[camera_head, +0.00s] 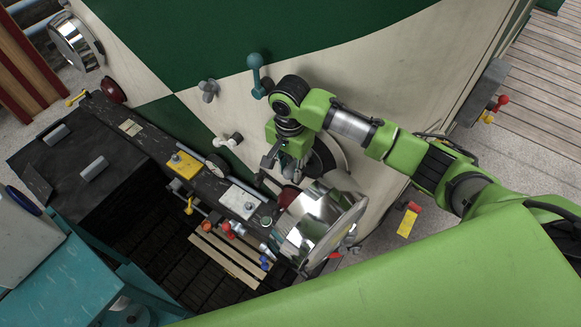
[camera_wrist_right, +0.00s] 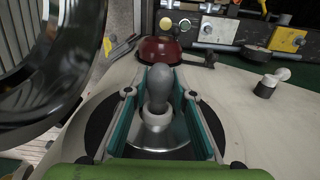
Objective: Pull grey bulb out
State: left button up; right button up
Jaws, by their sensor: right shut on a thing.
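The grey bulb (camera_wrist_right: 158,86) stands upright in a white collar (camera_wrist_right: 156,118) at the middle of a shiny round lamp dish (camera_wrist_right: 150,140) in the right wrist view. My right gripper (camera_wrist_right: 160,95) has its teal-lined fingers on both sides of the bulb and is shut on it. In the head view my right gripper (camera_head: 284,172) is at the pale tram front, beside the dark round lamp opening (camera_head: 323,160). The bulb is hard to make out there behind the fingers. My left gripper is not in view.
A big chrome headlamp (camera_head: 318,225) hangs open just below my right gripper. A red lamp (camera_wrist_right: 160,50) sits just beyond the bulb. A blue-green lever (camera_head: 256,72) and a grey knob (camera_head: 208,88) stick out of the tram front. A dark pit (camera_head: 150,250) lies lower left.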

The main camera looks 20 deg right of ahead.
jog(key=shift+s+a, duration=0.95)
jog(key=shift+a, duration=0.3)
dwell(0.6)
jog(key=shift+s+a, duration=0.6)
jog(key=shift+a, duration=0.1)
jog(key=shift+r, duration=0.1)
notch_tip(320, 180, up, 8)
dwell(1.1)
dwell(0.5)
